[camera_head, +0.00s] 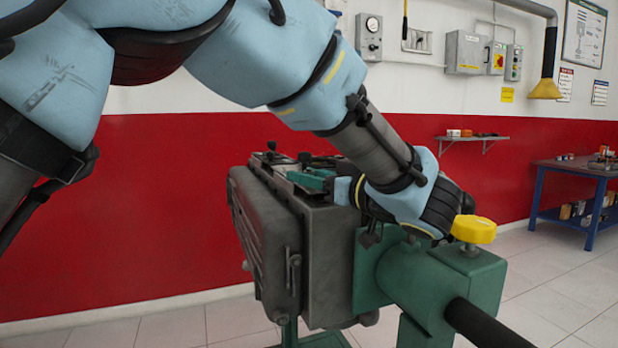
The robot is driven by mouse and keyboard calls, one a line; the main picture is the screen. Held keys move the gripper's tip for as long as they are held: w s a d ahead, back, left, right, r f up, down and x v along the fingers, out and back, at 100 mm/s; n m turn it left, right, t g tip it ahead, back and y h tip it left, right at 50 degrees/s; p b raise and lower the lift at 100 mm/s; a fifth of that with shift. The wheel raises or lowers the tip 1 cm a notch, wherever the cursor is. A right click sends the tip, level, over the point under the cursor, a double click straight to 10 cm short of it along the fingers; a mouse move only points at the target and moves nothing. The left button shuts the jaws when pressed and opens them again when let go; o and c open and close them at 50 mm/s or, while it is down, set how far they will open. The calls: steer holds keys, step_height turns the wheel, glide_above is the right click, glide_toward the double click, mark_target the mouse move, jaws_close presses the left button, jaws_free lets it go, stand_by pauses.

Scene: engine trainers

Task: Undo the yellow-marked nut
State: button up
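The engine (325,235) is a dark grey block on a green stand, with a large ribbed cover on its left side. My light blue arm comes in from the upper left, bends down and ends over the engine's right side. The end of my arm, with my gripper (368,205), is beside the engine's upper right edge. The fingers are not clear against the dark parts, so I cannot tell if they are open or shut. I cannot make out a yellow-marked nut; my arm and the engine's top parts hide some of that area.
A yellow knob (473,229) sits on top of the green stand (440,283), close to my wrist. A black bar (487,326) sticks out of the stand at lower right. A blue workbench (585,178) and a small wall shelf (471,138) are farther back. Tiled floor at right is clear.

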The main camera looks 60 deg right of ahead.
steer(key=shift+o, duration=0.7)
steer(key=shift+f, duration=0.1)
steer(key=shift+s, duration=0.1)
steer(key=shift+s, duration=0.15)
steer(key=b+v, duration=0.2)
steer(key=v, duration=0.8)
steer(key=shift+s, duration=0.2)
steer(key=shift+a, duration=0.1)
